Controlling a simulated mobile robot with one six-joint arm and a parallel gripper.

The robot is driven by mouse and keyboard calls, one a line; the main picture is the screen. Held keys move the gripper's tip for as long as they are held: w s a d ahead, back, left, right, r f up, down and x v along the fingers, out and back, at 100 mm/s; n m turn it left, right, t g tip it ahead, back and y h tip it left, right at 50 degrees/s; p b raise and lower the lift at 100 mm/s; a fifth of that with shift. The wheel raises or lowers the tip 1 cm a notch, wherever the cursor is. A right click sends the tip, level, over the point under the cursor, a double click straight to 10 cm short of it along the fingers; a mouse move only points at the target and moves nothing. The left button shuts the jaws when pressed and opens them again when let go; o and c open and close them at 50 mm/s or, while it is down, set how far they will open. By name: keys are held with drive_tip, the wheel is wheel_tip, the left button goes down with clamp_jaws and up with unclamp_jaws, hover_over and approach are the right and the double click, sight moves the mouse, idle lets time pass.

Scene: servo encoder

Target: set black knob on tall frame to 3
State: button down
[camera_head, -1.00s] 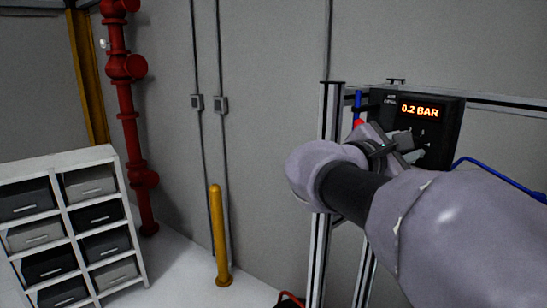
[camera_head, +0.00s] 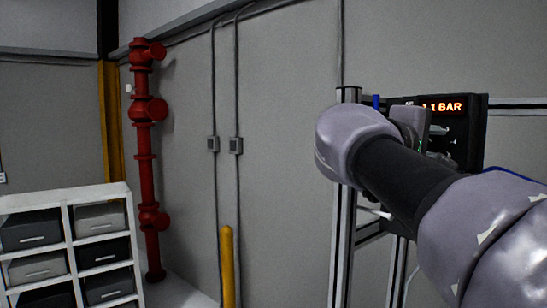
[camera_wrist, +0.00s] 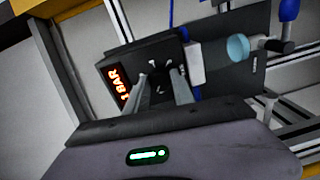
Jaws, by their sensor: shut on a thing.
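The tall metal frame (camera_head: 342,230) stands at the right in the head view and carries a black box (camera_head: 472,145) with a lit orange display (camera_head: 445,106). The display ends in "1 BAR" and seems to read 1.1 BAR; my arm partly covers its left end. In the wrist view the black knob (camera_wrist: 160,86) sits on the box face, with white marks around it. My gripper (camera_wrist: 163,90) is shut on the knob, one finger on each side. The pointer on the knob is too small to read. In the head view my arm hides the knob.
A teal cylindrical fitting (camera_wrist: 238,47) and a blue-handled part (camera_wrist: 288,12) sit close to the box in the wrist view. A white drawer shelf (camera_head: 68,205), a red pipe (camera_head: 147,180) and a yellow post (camera_head: 227,265) stand to the left.

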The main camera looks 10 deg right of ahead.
drive_tip(key=shift+f+m+t+b, duration=0.1)
drive_tip(key=shift+m+t+b, duration=0.4)
drive_tip(key=shift+m+b, duration=6.05)
drive_tip(key=shift+m+p, duration=0.8)
drive_tip(key=shift+m, duration=0.25)
drive_tip(key=c, duration=1.1)
unclamp_jaws()
